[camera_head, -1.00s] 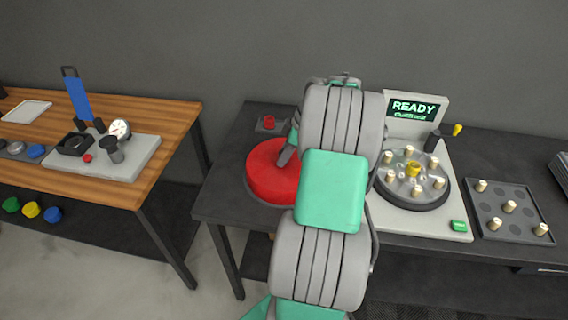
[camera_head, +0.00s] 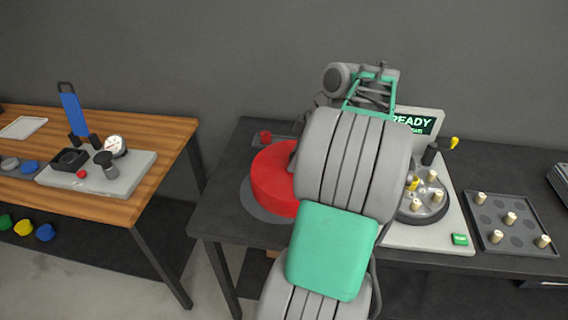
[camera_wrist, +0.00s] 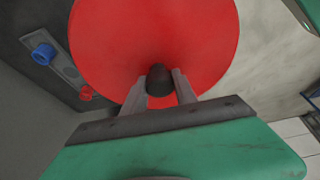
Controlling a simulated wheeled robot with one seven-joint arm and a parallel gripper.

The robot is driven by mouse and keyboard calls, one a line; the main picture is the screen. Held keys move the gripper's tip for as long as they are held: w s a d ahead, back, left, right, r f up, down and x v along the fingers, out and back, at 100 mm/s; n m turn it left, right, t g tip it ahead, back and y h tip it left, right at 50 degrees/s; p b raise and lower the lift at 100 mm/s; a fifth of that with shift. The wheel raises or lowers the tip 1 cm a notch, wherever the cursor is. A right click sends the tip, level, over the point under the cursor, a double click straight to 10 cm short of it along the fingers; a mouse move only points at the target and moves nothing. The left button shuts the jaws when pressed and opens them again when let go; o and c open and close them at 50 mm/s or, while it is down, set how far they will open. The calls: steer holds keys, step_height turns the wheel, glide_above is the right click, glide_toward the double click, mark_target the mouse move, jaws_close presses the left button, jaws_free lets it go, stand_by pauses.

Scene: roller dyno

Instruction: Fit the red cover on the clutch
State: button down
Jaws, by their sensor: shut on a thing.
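The red cover (camera_head: 272,180) is a thick round disc at the left part of the dark table in the head view, partly hidden by my arm. In the wrist view the red cover (camera_wrist: 190,30) fills the upper middle. My gripper (camera_wrist: 160,80) is shut on the dark knob at its centre. A grey round base shows below the cover's near edge, and the cover looks raised above it. The clutch (camera_head: 424,208), a round plate with several pale pegs and a yellow centre, sits on the white stand to the right, its left part behind my arm.
A screen (camera_head: 413,122) stands behind the clutch, with a green button (camera_head: 460,239) in front. A grey tray (camera_head: 510,250) with several pegs lies at the right. A small red knob (camera_head: 265,135) is behind the cover. A wooden table (camera_head: 150,135) stands left.

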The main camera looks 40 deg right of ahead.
steer(key=s, duration=0.1)
steer(key=s+r, duration=0.1)
steer(key=s, duration=0.1)
steer(key=s+a+r, duration=0.1)
steer(key=s, duration=0.1)
steer(key=shift+s+r, duration=0.25)
steer(key=r+p, duration=0.2)
steer(key=shift+s+a+r, duration=0.2)
steer(key=shift+s+r, duration=0.1)
steer(key=shift+s, duration=0.1)
steer(key=shift+f, duration=0.15)
